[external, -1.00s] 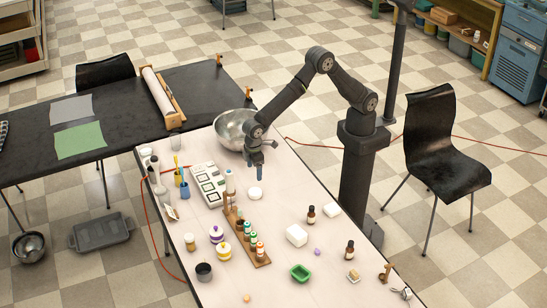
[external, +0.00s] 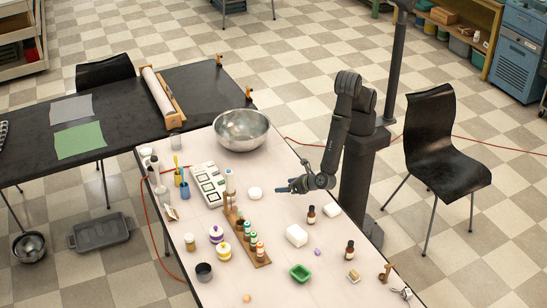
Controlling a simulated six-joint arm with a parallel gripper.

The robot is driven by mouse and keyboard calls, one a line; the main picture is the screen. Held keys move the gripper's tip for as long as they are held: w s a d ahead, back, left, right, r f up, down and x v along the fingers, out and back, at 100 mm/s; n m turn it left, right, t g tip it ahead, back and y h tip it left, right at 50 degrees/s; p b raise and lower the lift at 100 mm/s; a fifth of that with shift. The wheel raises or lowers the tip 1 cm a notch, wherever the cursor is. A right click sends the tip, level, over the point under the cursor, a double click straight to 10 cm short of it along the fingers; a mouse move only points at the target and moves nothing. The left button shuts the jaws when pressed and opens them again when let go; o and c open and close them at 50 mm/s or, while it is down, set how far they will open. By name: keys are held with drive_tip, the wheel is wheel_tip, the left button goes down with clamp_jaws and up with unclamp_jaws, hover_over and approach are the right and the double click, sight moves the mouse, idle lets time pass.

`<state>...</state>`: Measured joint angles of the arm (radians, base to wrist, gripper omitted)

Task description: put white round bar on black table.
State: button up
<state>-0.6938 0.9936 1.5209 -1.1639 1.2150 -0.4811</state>
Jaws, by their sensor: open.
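The white round bar (external: 255,193) lies flat on the white table (external: 185,262), right of the wooden bottle rack. My gripper (external: 281,191) is open and empty above the table, a little to the right of the bar. The gap between its fingers is too small to make out. The black table (external: 115,155) stands at the far left, its near end meeting the white table. A grey sheet and a green sheet (external: 81,140) lie on it.
A metal bowl (external: 242,130) stands at the back of the white table. The wooden rack (external: 247,240) holds several bottles. A brown bottle (external: 311,215) and a white block (external: 296,236) are in front of my gripper. A paper roll (external: 157,92) lies on the black table, whose front middle is bare.

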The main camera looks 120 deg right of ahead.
sight(258, 192)
drive_tip(key=a+n+t, duration=0.1)
drive_tip(key=n, duration=0.1)
drive_tip(key=s+a+n+t, duration=0.1)
drive_tip(key=a+n, duration=0.1)
drive_tip(key=shift+a+t+y, duration=0.1)
drive_tip(key=shift+t+y, duration=0.2)
drive_tip(key=shift+t, duration=0.1)
drive_tip(key=shift+n, duration=0.3)
drive_tip(key=x, duration=1.7)
drive_tip(key=shift+w+r, duration=0.15)
drive_tip(key=shift+r, duration=0.05)
drive_tip(key=c, duration=1.2)
drive_tip(key=shift+o, duration=0.2)
drive_tip(key=shift+r, duration=0.5)
drive_tip(key=r, duration=0.1)
drive_tip(key=d+r, duration=0.1)
drive_tip(key=r, duration=0.1)
drive_tip(key=shift+r, duration=0.3)
drive_tip(key=s+d+r, duration=0.4)
drive_tip(key=d+r, duration=0.2)
drive_tip(key=d, duration=0.4)
drive_tip(key=shift+r, duration=0.2)
